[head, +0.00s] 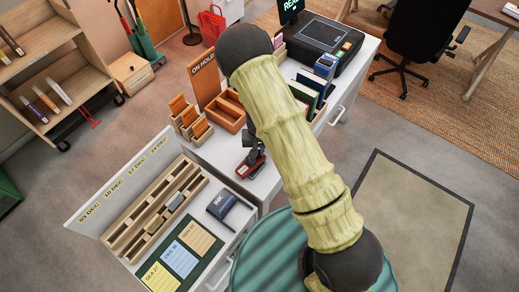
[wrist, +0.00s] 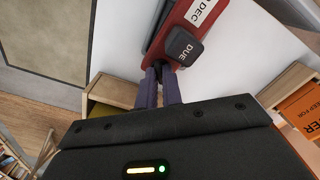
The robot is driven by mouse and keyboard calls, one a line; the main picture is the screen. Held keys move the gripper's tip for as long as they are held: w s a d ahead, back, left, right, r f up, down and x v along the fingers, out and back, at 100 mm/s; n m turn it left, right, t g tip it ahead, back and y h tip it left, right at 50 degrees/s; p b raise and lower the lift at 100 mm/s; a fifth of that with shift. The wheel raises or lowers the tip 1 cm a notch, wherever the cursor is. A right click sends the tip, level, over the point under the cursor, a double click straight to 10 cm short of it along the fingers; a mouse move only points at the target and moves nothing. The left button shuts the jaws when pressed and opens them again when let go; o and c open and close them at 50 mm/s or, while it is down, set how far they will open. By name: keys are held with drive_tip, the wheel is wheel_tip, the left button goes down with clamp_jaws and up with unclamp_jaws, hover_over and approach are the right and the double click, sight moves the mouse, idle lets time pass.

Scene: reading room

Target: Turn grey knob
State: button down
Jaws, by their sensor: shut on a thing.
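A red date stamper (head: 250,165) sits on the white desk in the head view, partly covered by my arm. In the wrist view the red stamper (wrist: 205,14) shows a white label with "DEC" and a dark "DUE" block (wrist: 185,46). My gripper (wrist: 160,72) has its two purple fingers close together at the near end of the stamper, beside the "DUE" block. They are shut on the grey knob, which is mostly hidden between the fingertips. In the head view my gripper (head: 251,152) shows only as a dark shape at the stamper.
A wooden holder (head: 228,110) with orange cards and the "ON HOLD" sign (head: 204,78) stand behind the stamper. An ink box (head: 222,203) and a wooden date rack (head: 120,235) lie in front to the left. A black printer (head: 320,45) stands farther back.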

drive_tip(key=shift+m, duration=0.5)
drive_tip(key=m+p, duration=0.1)
drive_tip(key=m, duration=0.3)
drive_tip(key=shift+r+m, duration=0.1)
drive_tip(key=shift+m, duration=0.2)
drive_tip(key=shift+m+p, duration=0.55)
drive_tip(key=shift+m, duration=1.05)
drive_tip(key=shift+m+p, duration=0.35)
drive_tip(key=shift+m, duration=0.95)
